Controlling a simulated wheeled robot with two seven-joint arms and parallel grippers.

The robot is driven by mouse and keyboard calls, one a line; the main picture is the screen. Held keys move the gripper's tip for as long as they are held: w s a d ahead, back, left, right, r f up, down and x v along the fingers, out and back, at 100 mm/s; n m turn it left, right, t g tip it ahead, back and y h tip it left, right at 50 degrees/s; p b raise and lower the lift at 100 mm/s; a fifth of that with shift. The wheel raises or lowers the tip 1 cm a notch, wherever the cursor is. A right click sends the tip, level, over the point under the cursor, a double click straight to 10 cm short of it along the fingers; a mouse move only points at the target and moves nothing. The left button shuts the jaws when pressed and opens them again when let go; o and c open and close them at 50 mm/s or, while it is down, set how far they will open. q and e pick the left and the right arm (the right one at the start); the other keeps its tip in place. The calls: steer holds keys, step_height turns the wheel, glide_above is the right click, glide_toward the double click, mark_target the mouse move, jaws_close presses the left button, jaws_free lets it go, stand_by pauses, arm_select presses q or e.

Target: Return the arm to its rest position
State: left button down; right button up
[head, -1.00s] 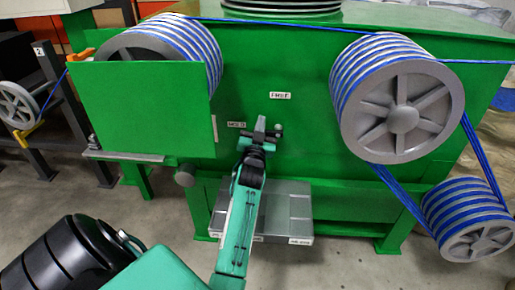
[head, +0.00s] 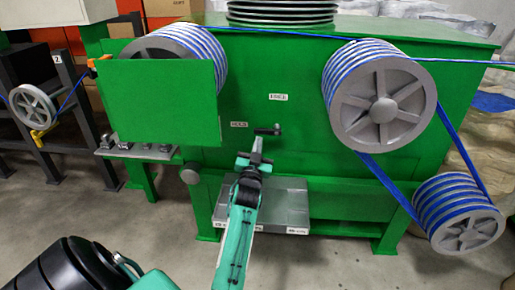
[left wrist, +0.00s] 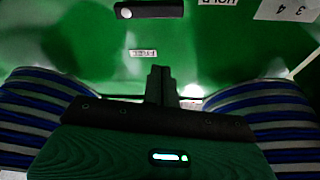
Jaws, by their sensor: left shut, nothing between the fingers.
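My left arm (head: 237,235) is green and reaches up from the bottom of the head view toward the front of a green machine (head: 305,110). My left gripper (head: 257,146) is shut and empty, just below a dark crank handle (head: 267,131) on that front. In the left wrist view the shut fingers (left wrist: 160,82) point at the green panel, and the dark handle (left wrist: 148,9) lies beyond them, apart from them. My right gripper is not in view.
Blue cable winds around a large pulley (head: 384,100), a lower pulley (head: 460,215) and a drum (head: 190,48) partly behind a green plate (head: 160,100). A grey step (head: 285,205) stands below the gripper. A small reel (head: 33,107) is at the left. Floor is clear in front.

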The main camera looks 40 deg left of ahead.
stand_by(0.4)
